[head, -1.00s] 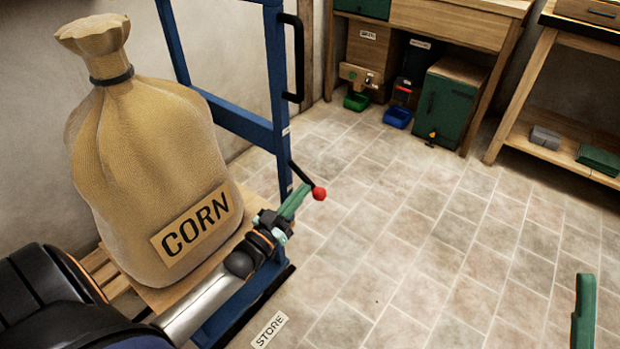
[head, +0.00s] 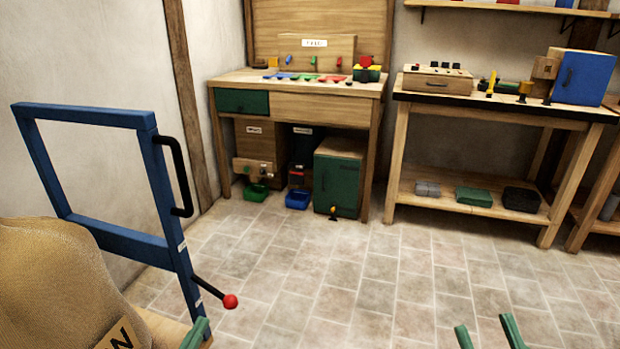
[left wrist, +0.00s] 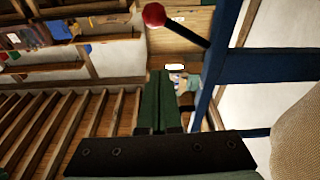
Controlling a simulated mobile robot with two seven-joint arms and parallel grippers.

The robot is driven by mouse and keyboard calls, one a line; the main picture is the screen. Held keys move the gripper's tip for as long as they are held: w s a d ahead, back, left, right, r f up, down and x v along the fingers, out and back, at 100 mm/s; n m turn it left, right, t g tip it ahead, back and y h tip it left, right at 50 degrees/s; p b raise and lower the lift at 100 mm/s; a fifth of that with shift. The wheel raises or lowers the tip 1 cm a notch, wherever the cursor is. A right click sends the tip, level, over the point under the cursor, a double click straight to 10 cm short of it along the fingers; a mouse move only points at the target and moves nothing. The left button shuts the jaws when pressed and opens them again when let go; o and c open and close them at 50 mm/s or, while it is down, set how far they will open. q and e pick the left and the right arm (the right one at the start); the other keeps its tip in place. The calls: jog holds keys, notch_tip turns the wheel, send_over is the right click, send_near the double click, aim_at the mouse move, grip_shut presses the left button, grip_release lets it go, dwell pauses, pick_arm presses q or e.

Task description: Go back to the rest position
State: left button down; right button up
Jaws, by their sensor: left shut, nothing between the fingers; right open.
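My left gripper (head: 197,333) shows only as a green fingertip at the bottom edge of the head view, beside the corn sack (head: 55,285). In the left wrist view its two green fingers (left wrist: 158,100) are together with nothing between them. The red-knobbed lever (head: 230,301) on the blue frame (head: 95,116) is just beyond it, apart from the fingers. The lever's red knob also shows in the left wrist view (left wrist: 154,15). My right gripper (head: 490,332) is at the bottom right of the head view, its two green fingers apart and empty above the floor.
A wooden workbench (head: 295,104) with bins and a green cabinet (head: 338,182) beneath stands at the back. A second bench (head: 480,105) with a lower shelf stands to its right. The tiled floor (head: 370,275) between is clear.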

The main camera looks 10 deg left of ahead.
pick_arm(q)
jog(key=s+d+r+m+t+h+p, duration=0.1)
jog(key=s+d+r+m+h, duration=0.35)
jog(key=d+r, duration=0.7)
jog(key=s+d+r+m+h+p, duration=0.1)
jog(key=s+d+r+m+h, duration=0.55)
jog(key=r, duration=0.85)
jog(key=w+a+f+n+g+y+p, duration=0.1)
jog(key=w+f+n+g+y+p, duration=0.3)
jog(key=f+n+g+y+p, duration=0.7)
pick_arm(e)
notch_tip(320, 180, down, 8)
jog(key=w+d+m+g+h+p, duration=0.2)
jog(key=w+m+g+h+p, duration=0.1)
jog(key=m+g+h, duration=0.25)
pick_arm(q)
jog(key=s+a+f+m+g+p, duration=0.1)
jog(key=s+f+p, duration=0.5)
jog(key=s+p, duration=0.3)
jog(key=shift+a+m+h, duration=0.15)
jog(key=shift+m+h, duration=0.25)
pick_arm(e)
jog(key=s+d+f+m+g+h, duration=0.1)
jog(key=s+f+g+h, duration=0.1)
jog(key=s+f+g, duration=0.5)
jog(key=shift+s+d+f, duration=0.2)
jog(key=shift+s+f, duration=0.35)
jog(key=shift+s, duration=0.55)
